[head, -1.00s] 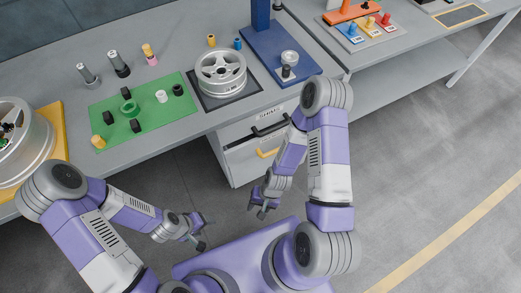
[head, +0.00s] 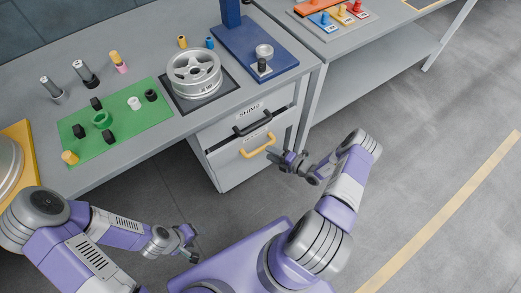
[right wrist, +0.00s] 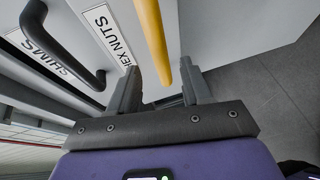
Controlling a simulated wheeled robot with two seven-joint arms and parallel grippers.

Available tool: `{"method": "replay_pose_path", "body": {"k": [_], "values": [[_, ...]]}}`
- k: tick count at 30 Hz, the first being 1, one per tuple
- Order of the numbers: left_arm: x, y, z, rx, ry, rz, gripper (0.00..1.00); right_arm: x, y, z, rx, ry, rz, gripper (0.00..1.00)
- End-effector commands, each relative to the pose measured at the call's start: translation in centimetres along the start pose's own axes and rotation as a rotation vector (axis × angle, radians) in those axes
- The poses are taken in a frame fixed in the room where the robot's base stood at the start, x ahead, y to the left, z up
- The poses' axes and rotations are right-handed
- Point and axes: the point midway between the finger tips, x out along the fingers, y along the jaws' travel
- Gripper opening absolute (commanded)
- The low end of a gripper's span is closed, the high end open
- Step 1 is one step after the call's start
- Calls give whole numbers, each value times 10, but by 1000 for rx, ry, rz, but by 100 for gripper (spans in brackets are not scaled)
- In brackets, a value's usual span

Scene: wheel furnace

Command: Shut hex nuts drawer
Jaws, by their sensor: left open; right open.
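The hex nuts drawer (head: 238,165) is the lower drawer under the bench, with a yellow handle (head: 258,147). Its front stands out past the upper drawer, with a dark gap above it, so it is partly open. In the right wrist view its label reads HEX NUTS (right wrist: 111,36). My right gripper (head: 281,164) is open, just right of the yellow handle. In the right wrist view, the handle (right wrist: 154,38) runs between the spread fingers (right wrist: 160,82); whether they touch it I cannot tell. My left gripper (head: 190,243) is open and empty, low in front of the bench.
The upper SHIMS drawer has a black handle (head: 254,122) close above. On the bench are a wheel rim (head: 193,73), a green mat (head: 120,137) with several parts, and a blue stand (head: 255,50). The floor right of the drawers is clear.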

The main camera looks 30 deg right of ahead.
Motion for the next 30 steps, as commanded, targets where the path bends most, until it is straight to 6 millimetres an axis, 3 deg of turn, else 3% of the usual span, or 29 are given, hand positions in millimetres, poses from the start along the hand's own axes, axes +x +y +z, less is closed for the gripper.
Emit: {"method": "replay_pose_path", "body": {"k": [9,21,23,30], "values": [[11,-4,0,0,0,0,66,50,-1,-2,-5,8,-2,48],[12,-4,0,0,0,0,66,60,0,-3,-5,7,-3,48],[12,-4,0,0,0,0,66,60,0,-3,-5,7,-3,42],[12,-4,0,0,0,0,66,60,0,-3,-6,8,-3,6]]}}
